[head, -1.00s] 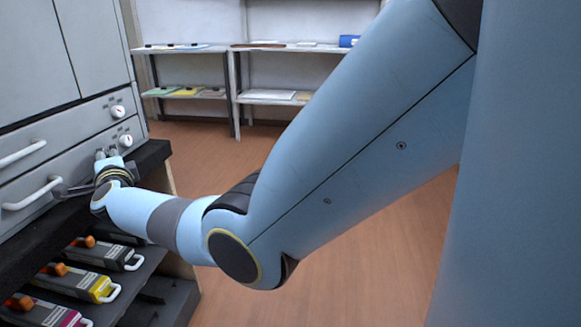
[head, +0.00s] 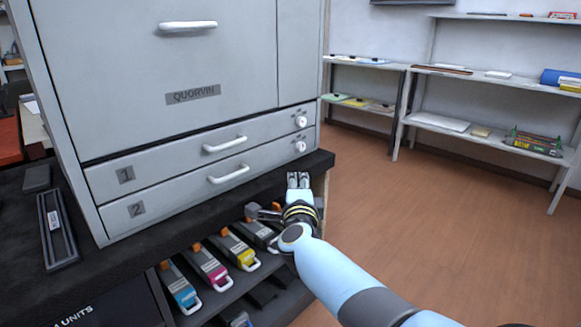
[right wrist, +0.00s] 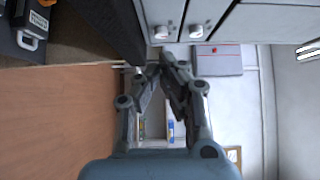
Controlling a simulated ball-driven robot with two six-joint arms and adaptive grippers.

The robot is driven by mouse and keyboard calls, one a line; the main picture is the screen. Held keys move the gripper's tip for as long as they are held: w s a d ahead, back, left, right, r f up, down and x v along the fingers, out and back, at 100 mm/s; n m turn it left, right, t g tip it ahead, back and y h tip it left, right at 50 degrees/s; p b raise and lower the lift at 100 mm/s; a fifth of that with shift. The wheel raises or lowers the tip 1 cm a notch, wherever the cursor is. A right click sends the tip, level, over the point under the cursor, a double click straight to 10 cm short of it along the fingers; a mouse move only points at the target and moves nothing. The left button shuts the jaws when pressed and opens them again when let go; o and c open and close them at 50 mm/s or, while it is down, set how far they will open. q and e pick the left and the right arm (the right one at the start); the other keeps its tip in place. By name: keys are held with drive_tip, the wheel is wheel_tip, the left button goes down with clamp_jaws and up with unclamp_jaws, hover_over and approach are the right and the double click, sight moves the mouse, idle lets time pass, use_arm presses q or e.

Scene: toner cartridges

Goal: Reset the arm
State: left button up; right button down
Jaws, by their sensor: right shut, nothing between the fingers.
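My right gripper (head: 298,180) is in the head view, with my blue forearm coming in from the lower right. It is just in front of the right end of the grey printer cabinet (head: 194,95), below its two white knobs. The right wrist view shows its fingers (right wrist: 166,64) meeting at the tips, with nothing between them. The lower drawer handle (head: 229,174) is to its left and apart from it. My left gripper is not in view.
Blue (head: 181,289), magenta (head: 208,267), yellow (head: 238,250) and black (head: 258,232) cartridges lie on the shelf under the dark counter (head: 30,217). Wall shelves (head: 440,70) stand at the back right. The wooden floor (head: 440,220) is clear between.

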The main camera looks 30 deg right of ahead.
drive_tip(key=s+f+n+g+y+p, duration=0.1)
drive_tip(key=s+f+n+g+y, duration=0.8)
drive_tip(key=s+f, duration=2.25)
drive_tip(key=s+f+n+g, duration=0.2)
drive_tip(key=s+f+n, duration=0.1)
drive_tip(key=s, duration=0.8)
drive_tip(key=s+d+f+n+g+h, duration=0.1)
drive_tip(key=s+f+n+g, duration=0.1)
drive_tip(key=s+n, duration=0.4)
drive_tip(key=s+f+n+g+h, duration=0.1)
drive_tip(key=s+f+n+g, duration=0.2)
drive_tip(key=s, duration=1.3)
drive_tip(key=shift+d+f+n+p, duration=0.3)
drive_tip(key=shift+f+n+p, duration=0.1)
drive_tip(key=shift+f+n, duration=0.65)
drive_tip(key=shift+r, duration=0.1)
